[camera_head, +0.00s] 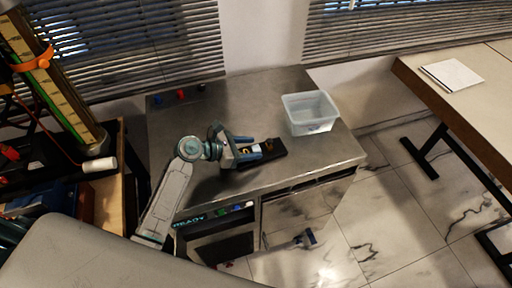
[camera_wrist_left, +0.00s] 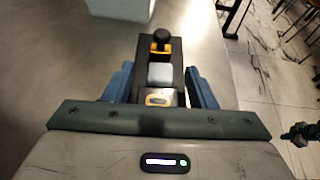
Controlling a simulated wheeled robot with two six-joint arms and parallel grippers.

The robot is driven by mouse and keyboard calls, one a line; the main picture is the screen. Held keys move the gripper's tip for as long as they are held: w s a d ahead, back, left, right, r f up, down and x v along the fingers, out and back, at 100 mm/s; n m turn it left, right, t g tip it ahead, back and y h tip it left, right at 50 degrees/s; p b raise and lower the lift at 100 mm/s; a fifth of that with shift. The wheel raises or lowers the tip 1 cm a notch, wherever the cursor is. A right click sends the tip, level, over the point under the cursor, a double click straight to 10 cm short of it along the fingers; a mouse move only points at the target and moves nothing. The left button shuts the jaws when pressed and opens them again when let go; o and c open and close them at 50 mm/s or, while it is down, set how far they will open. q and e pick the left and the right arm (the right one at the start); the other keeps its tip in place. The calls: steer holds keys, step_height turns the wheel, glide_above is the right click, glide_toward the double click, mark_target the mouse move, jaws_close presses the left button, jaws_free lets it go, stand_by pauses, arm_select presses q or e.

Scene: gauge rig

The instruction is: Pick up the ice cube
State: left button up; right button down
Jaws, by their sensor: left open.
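The ice cube looks like a pale blue-grey block (camera_wrist_left: 161,73) on a narrow black fixture (camera_wrist_left: 177,48) in the left wrist view. The fixture also shows on the metal bench in the head view (camera_head: 275,153), where the cube is small and hard to make out beside the fingers. My left gripper (camera_wrist_left: 160,90) is open, its blue fingers on either side of the fixture, with the cube between them and a gap on each side. It also shows over the fixture in the head view (camera_head: 262,151). I do not see my right gripper clearly.
A clear plastic bin (camera_head: 310,112) stands on the metal bench (camera_head: 235,95), right of the fixture. A black knob (camera_wrist_left: 161,36) rises at the fixture's far end. Red and blue buttons (camera_head: 181,94) sit at the back left. Bench top between fixture and back edge is clear.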

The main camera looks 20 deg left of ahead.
arm_select(q)
steer(key=shift+w+d+f, duration=0.15)
steer(key=shift+w+d, duration=0.05)
steer(key=shift+d, duration=0.1)
arm_select(e)
steer(key=shift+s+d+r, duration=0.1)
steer(key=shift+s+d, duration=0.15)
steer(key=shift+d, duration=0.25)
arm_select(q)
jaws_close()
arm_select(e)
steer(key=shift+a, duration=0.15)
